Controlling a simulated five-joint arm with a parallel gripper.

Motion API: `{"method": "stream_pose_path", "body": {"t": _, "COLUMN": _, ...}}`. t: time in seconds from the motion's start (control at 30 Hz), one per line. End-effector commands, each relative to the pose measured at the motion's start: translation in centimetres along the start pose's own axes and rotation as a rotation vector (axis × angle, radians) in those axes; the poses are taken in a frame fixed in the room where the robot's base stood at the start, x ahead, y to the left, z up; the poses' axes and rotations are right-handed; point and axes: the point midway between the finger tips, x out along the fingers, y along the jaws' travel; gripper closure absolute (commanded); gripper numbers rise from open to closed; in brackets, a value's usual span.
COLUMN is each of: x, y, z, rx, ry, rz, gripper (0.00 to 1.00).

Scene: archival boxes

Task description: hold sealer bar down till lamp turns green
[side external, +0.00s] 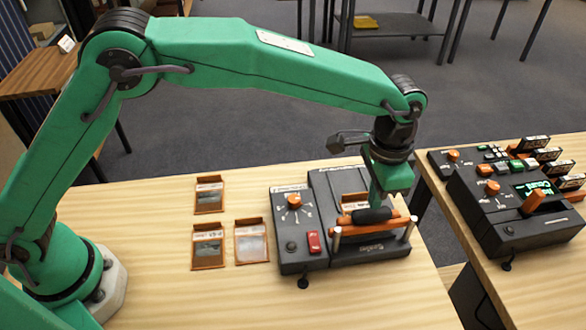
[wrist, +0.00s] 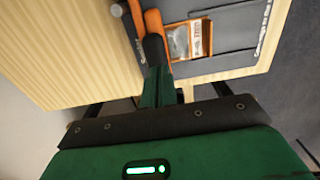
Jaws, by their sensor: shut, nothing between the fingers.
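The sealer (side external: 340,258) is a dark grey machine on the wooden table in the side external view. Its orange bar (side external: 398,224) has a black grip (side external: 371,215) and lies low across the front, between two metal posts. My gripper (side external: 377,203) is shut and empty, fingertips down at the grip; whether they press on it is hard to tell. In the wrist view the fingers (wrist: 158,88) meet the end of the black grip (wrist: 154,48). A red rectangular button or lamp (side external: 314,241) and a dark round one (side external: 291,246) sit on the front left panel; no green shows there.
An orange-edged pouch (wrist: 187,42) lies by the bar. Three orange-framed pouches (side external: 208,246) lie left of the sealer. An orange dial (side external: 294,201) is on its panel. Another console with an orange lever (side external: 534,201) stands on a second table at right.

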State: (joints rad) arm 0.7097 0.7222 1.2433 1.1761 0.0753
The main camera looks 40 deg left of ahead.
Motion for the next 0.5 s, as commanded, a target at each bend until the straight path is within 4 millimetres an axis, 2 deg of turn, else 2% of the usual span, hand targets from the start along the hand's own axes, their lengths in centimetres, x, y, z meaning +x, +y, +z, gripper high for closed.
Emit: {"method": "stream_pose_path", "body": {"t": 0.5, "x": 0.77, "y": 0.00, "z": -0.02, "rx": 0.000, "ry": 0.000, "rz": 0.000, "gripper": 1.00}}
